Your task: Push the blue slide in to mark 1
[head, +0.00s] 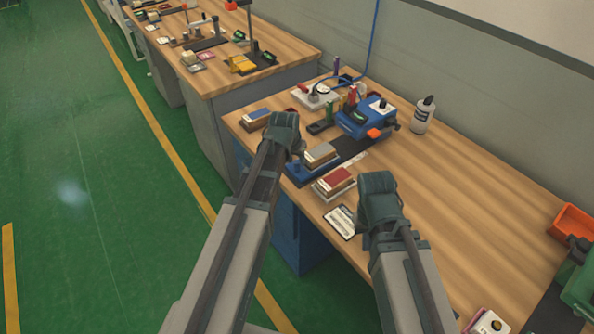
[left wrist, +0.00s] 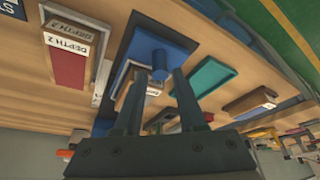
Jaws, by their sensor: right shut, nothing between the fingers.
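The blue slide (head: 298,178) shows as a flat blue piece in the head view, near the bench's front edge. In the left wrist view its blue plate (left wrist: 184,50) has a short post, which lies between my left fingertips (left wrist: 160,74). My right gripper (head: 377,200) is shut and empty, above the bench right of the red-topped block. I cannot make out mark 1.
A grey-topped block (head: 320,155) stands beside the slide. A red-topped block (head: 335,181) and a white card (head: 341,222) lie nearer the front edge. A blue device (head: 364,120) and a bottle (head: 423,115) stand behind. The bench's right half is mostly clear.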

